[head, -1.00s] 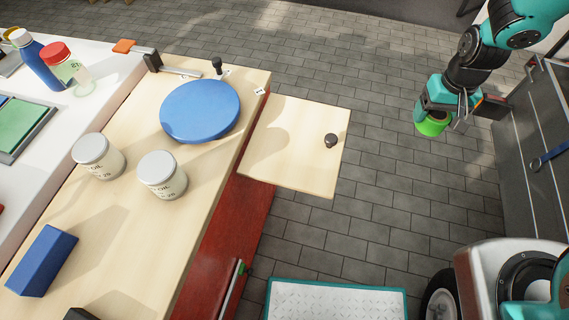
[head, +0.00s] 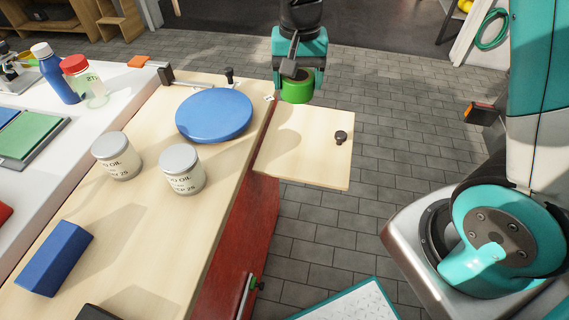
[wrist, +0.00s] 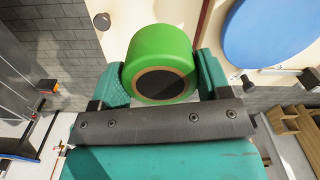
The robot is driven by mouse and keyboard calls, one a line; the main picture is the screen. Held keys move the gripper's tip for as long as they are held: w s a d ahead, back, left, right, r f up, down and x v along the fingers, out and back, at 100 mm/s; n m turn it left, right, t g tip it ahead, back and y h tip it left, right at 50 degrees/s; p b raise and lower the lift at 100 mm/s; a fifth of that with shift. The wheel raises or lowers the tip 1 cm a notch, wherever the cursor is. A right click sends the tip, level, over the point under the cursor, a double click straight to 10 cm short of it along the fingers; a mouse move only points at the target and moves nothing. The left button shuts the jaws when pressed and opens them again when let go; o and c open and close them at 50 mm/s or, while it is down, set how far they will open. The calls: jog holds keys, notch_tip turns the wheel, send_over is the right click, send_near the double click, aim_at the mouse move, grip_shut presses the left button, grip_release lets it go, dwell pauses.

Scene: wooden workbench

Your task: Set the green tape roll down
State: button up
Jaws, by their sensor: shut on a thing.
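The green tape roll (head: 297,89) is held by my gripper (head: 298,78), above the far end of the side board (head: 306,150) in the head view. In the wrist view the green tape roll (wrist: 160,55) sits between the two fingers of my gripper (wrist: 163,75), its dark core facing the camera. The roll appears raised above the bench; the exact gap below it cannot be told.
A blue round disc (head: 214,115) lies on the workbench (head: 130,210) left of the roll. Two oil cans (head: 117,156) and a blue block (head: 54,258) stand nearer. A small dark knob (head: 341,137) is on the side board, which is otherwise bare.

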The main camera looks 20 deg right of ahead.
notch_tip(320, 180, up, 4)
jog(key=m+b, duration=0.1)
jog(key=m, duration=0.1)
send_over(289, 156)
notch_tip(289, 156, down, 19)
jog(key=b, duration=0.3)
jog(key=shift+f, duration=0.1)
jog(key=shift+f+b, duration=0.15)
jog(key=shift+b, duration=0.15)
jog(key=o, duration=1)
jog(key=shift+c, duration=0.2)
